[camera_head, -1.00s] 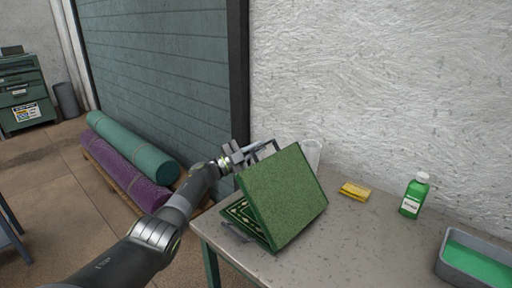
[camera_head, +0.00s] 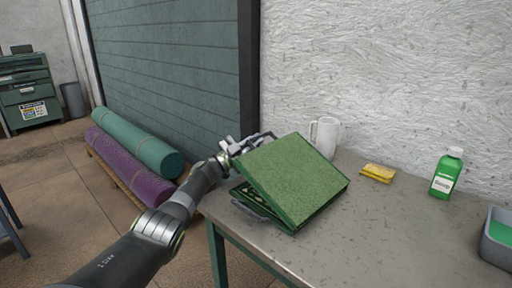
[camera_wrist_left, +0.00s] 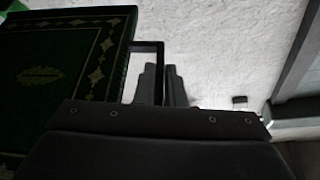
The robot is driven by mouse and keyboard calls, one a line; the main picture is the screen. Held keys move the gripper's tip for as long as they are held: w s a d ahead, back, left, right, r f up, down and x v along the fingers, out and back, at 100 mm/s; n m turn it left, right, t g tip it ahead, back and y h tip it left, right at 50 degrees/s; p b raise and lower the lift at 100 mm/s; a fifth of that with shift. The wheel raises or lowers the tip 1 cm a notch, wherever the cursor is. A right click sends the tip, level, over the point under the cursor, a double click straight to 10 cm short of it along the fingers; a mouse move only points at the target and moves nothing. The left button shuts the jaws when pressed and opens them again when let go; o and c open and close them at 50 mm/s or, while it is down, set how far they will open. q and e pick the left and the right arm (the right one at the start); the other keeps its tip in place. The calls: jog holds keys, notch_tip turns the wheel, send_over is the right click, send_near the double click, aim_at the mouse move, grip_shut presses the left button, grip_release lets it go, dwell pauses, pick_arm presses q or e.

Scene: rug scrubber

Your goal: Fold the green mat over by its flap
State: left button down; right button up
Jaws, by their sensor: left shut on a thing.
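The green mat (camera_head: 295,178) lies at the table's left end, partly folded. Its plain green upper half leans over the lower half. A narrow wedge between them shows a dark, patterned inner face at the left. In the left wrist view the inner face (camera_wrist_left: 55,75) is dark green with gold ornaments. A dark loop handle (camera_wrist_left: 148,46) sticks out from the mat's edge. My left gripper (camera_head: 240,145) is at the raised half's far left corner, shut on this handle. Another grey handle (camera_head: 250,213) lies low at the mat's near left side. My right gripper is not in view.

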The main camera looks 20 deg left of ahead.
pick_arm(q)
jog(key=shift+a+f+b, duration=0.2)
jog(key=shift+f+b, duration=0.3)
jog(key=shift+f, duration=0.2)
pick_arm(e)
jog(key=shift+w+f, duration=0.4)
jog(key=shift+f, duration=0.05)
pick_arm(q)
jog(key=c, duration=1.5)
grip_release()
jog(key=shift+w, duration=0.1)
